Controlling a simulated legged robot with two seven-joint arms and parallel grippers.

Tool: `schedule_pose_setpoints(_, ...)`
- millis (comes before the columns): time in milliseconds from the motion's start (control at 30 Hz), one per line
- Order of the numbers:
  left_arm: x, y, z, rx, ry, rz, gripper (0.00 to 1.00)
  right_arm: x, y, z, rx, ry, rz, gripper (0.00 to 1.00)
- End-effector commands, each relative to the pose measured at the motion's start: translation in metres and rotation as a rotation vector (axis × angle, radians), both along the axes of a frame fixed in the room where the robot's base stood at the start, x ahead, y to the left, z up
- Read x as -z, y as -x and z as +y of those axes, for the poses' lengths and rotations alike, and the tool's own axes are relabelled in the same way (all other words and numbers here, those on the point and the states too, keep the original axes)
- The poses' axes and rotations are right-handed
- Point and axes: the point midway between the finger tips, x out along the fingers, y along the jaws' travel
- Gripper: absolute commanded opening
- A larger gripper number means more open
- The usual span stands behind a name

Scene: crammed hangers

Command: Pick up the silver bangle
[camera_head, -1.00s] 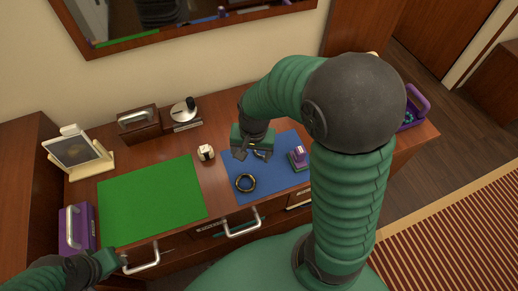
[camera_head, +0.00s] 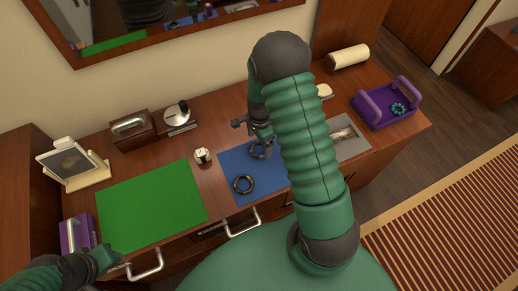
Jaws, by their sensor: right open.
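A dark grey ring, which looks like the silver bangle (camera_head: 258,150), lies on the blue mat (camera_head: 228,172), partly hidden by my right gripper. My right gripper (camera_head: 257,134) is open and points down just above and behind this ring. I cannot tell whether they touch. A black and gold bangle (camera_head: 243,184) lies nearer the front of the same mat, clear of the gripper. My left gripper (camera_head: 116,259) is low at the left, close to a drawer handle; its jaws are too small to read.
A green mat (camera_head: 150,205) lies left of the blue one, with a small white block (camera_head: 202,156) between them. A purple basket (camera_head: 375,108) holding a teal bangle stands at the right.

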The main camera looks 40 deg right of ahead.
Motion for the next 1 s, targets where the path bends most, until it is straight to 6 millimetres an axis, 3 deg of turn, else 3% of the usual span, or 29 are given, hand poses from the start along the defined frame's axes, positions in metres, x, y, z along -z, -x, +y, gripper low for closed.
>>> schedule_pose_setpoints(100, -0.003, 0.000, 0.000, 0.000, 0.000, 0.000, 0.36, 0.023, 0.000, 0.000, 0.000, -0.002, 0.004, 0.91)
schedule_pose_setpoints(200, -0.003, 0.000, 0.000, 0.000, 0.000, 0.000, 0.36, 0.033, 0.000, 0.000, 0.001, 0.000, 0.002, 0.91)
schedule_pose_setpoints(400, -0.003, 0.000, 0.000, 0.000, 0.000, 0.000, 0.36, 0.034, -0.001, 0.000, -0.001, 0.001, 0.001, 0.91)
schedule_pose_setpoints(933, -0.003, 0.000, 0.000, 0.000, 0.000, 0.000, 0.36, 0.034, -0.001, -0.001, -0.001, 0.001, 0.001, 0.23)
schedule_pose_setpoints(1000, -0.003, 0.000, 0.000, 0.000, 0.000, 0.000, 0.36, 0.034, -0.001, -0.001, -0.001, 0.001, 0.001, 0.23)
